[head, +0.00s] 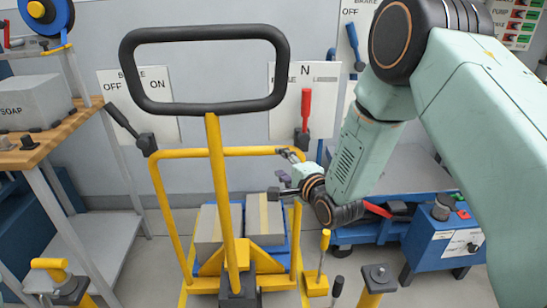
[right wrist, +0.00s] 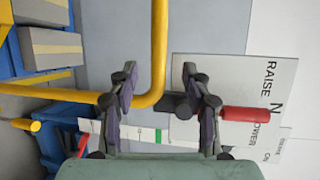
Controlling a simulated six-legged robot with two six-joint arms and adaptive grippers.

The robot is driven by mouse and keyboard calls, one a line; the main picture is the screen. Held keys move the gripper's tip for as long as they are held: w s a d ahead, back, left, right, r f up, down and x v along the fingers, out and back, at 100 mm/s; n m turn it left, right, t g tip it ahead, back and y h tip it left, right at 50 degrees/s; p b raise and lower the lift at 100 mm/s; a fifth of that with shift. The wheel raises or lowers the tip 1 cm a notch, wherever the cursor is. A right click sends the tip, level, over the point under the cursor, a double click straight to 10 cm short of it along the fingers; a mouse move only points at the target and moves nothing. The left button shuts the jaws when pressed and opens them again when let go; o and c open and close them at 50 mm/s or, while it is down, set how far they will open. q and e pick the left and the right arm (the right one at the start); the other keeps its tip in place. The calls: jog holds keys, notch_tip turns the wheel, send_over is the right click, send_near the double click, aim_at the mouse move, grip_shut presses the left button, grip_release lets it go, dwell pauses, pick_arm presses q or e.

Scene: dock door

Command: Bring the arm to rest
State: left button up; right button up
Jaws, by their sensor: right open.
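My right arm comes in from the right in the head view and reaches down to the middle. My right gripper (head: 284,176) is open, beside the yellow frame of a trolley (head: 219,152). In the right wrist view its two fingers (right wrist: 160,98) are spread with nothing held between them. The trolley's yellow bar (right wrist: 159,45) bends behind the fingers; I cannot tell how far beyond them it is. My left gripper is not in view.
A red lever (head: 305,109) on a RAISE/LOWER plate (right wrist: 235,82) is close by. The trolley carries boxes (head: 265,222) and has a black loop handle (head: 203,33). A bench (head: 50,142) stands left, a blue cart (head: 445,243) right. Several posts rise in front.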

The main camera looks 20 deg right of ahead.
jog(key=s+f+n+g+h, duration=0.1)
jog(key=s+f+n+g, duration=0.7)
jog(key=s+f+n, duration=0.75)
jog(key=s+f+n+g, duration=0.1)
jog(key=s+f+g, duration=0.3)
jog(key=s, duration=1)
jog(key=s+a+f+g+h, duration=0.1)
jog(key=s+f+g, duration=0.2)
jog(key=s, duration=1.2)
jog(key=shift+a+f+n+g, duration=0.15)
jog(key=shift+f+n+g, duration=0.25)
jog(key=shift+f, duration=0.3)
